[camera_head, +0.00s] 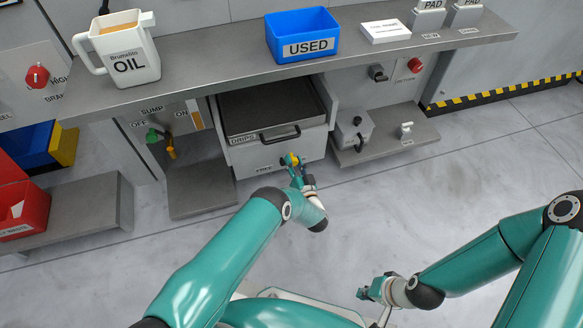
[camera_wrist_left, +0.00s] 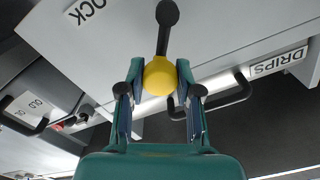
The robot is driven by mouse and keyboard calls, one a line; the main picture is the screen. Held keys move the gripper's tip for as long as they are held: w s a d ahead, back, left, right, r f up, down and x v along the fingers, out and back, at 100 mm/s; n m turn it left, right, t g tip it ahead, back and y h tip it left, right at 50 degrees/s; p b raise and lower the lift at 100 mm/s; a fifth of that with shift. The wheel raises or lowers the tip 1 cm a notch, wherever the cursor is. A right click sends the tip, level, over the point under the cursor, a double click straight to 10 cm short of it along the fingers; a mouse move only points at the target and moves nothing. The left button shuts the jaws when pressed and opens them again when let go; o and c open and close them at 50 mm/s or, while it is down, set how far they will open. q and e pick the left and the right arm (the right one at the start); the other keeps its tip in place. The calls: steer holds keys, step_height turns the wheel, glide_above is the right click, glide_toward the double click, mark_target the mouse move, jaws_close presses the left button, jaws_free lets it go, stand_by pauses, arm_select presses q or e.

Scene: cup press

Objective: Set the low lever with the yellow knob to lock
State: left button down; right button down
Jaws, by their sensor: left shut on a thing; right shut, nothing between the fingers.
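The low lever's yellow knob (camera_head: 290,159) is at the front panel under the DRIPS drawer, above my left gripper (camera_head: 297,172). In the left wrist view the yellow knob (camera_wrist_left: 159,77) sits between the fingers of my left gripper (camera_wrist_left: 160,92), which is shut on it. The lever's dark arm (camera_wrist_left: 163,38) runs from its dark pivot to the knob. A LOCK label (camera_wrist_left: 85,10) is on the panel to one side in that view; the FREE label (camera_head: 264,168) shows left of the knob in the head view. My right gripper (camera_head: 368,292) is shut and empty, low over the floor.
The DRIPS drawer's handle (camera_head: 280,134) is close above the knob. A green-handled SUMP valve (camera_head: 155,136) is to the left. Open floor (camera_head: 440,190) lies at the right.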

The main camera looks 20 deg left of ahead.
arm_select(q)
steer(key=shift+w+d+f+m, duration=0.1)
steer(key=shift+d+f+m, duration=0.05)
steer(key=shift+f+m, duration=0.2)
steer(key=shift+r+m, duration=0.15)
steer(key=shift+m, duration=0.1)
arm_select(e)
steer(key=shift+f, duration=0.6)
arm_select(q)
steer(key=c, duration=0.8)
jaws_free()
steer(key=v, duration=1.2)
steer(key=shift+w, duration=0.1)
